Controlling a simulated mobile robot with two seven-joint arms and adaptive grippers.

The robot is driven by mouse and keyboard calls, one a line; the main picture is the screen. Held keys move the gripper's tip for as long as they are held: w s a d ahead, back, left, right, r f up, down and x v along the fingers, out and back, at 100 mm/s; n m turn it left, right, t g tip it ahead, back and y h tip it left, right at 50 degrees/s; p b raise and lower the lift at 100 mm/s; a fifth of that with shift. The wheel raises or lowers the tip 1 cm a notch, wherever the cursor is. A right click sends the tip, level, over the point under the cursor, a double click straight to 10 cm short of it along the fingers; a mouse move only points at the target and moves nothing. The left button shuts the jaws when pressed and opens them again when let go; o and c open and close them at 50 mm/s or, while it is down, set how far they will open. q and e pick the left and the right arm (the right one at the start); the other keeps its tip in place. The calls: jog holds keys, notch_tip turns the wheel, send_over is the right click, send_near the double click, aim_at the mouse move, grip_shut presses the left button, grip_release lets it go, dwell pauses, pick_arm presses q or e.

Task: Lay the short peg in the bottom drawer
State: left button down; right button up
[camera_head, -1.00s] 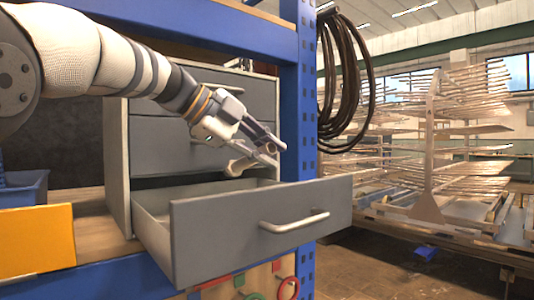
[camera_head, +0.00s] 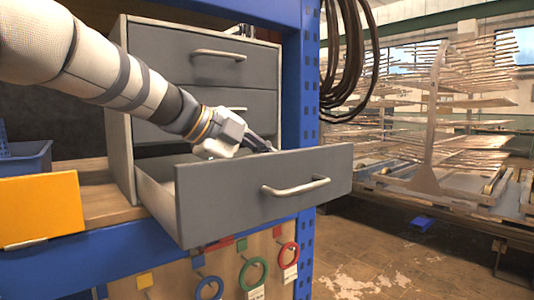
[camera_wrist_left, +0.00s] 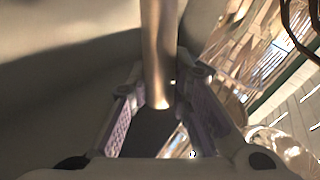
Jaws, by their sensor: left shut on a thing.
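The bottom drawer (camera_head: 225,200) of the grey cabinet is pulled open, with its handle facing out. My left gripper (camera_head: 265,145) reaches down over the open drawer, just behind the top edge of its front panel. Its fingertips are partly hidden by that panel. In the left wrist view, the short peg (camera_wrist_left: 160,50), a smooth tan-metallic rod, stands between the two fingers of my left gripper (camera_wrist_left: 162,105), which is shut on it. The head view does not show the peg. My right gripper is not in view.
The upper cabinet drawers (camera_head: 205,60) are closed above. A blue rack post (camera_head: 305,110) stands close on the right, with dark cables (camera_head: 350,75) hanging beside it. An orange bin (camera_head: 40,210) and a blue bin (camera_head: 28,160) sit on the left. Coloured rings hang below.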

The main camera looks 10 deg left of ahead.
pick_arm(q)
jog(key=c, duration=1.4)
grip_release()
jog(key=v, duration=1.2)
